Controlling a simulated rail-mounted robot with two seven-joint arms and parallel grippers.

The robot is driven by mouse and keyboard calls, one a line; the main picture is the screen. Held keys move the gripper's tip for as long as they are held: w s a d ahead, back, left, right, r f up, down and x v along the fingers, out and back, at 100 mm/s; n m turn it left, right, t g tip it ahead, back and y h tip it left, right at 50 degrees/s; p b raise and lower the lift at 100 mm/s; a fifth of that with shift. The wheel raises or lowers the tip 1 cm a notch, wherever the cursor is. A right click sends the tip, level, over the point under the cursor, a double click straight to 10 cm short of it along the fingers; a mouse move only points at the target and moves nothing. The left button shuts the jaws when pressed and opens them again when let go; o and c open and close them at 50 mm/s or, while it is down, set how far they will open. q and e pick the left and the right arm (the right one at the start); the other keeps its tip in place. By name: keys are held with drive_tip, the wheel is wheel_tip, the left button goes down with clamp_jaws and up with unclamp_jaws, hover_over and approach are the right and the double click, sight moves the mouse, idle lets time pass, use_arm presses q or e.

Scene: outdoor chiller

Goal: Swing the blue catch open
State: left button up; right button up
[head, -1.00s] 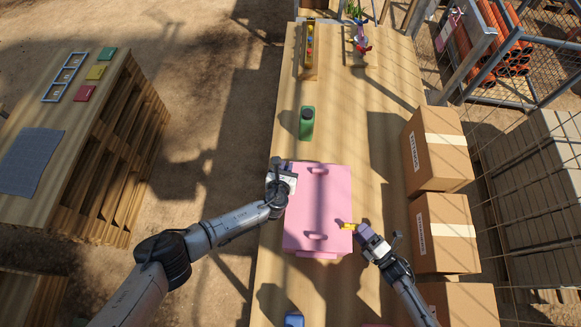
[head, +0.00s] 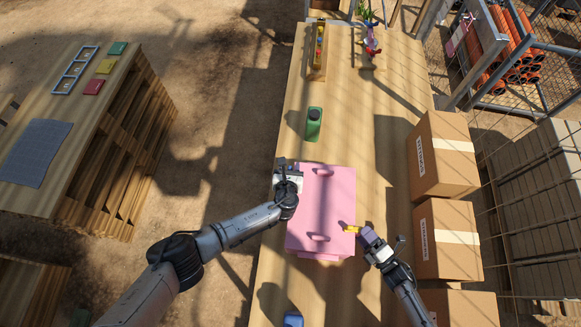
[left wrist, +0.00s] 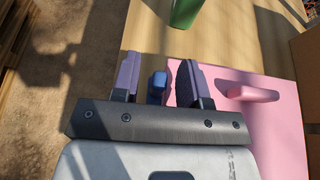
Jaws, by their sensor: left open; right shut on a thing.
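A pink chiller (head: 338,205) with a closed pink lid and two handles stands on the long wooden table. The blue catch (left wrist: 157,88) shows in the left wrist view beside the chiller's left edge. My left gripper (head: 292,174) is at that edge in the head view and hides the catch there. In the left wrist view its two fingers (left wrist: 158,82) are open, with the blue catch between them. A yellow catch (head: 349,228) sticks out at the chiller's right edge. My right gripper (head: 362,232) is shut on it.
A green bottle (head: 313,124) stands behind the chiller. Cardboard boxes (head: 446,240) line the table's right side. A small blue object (head: 293,319) is at the front. The table between bottle and far rack (head: 317,60) is clear.

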use_arm(q)
drive_tip(key=v, duration=1.2)
idle(0.4)
use_arm(e)
drive_tip(key=o, duration=1.3)
drive_tip(key=shift+o, duration=0.2)
drive_tip(key=shift+s, duration=0.1)
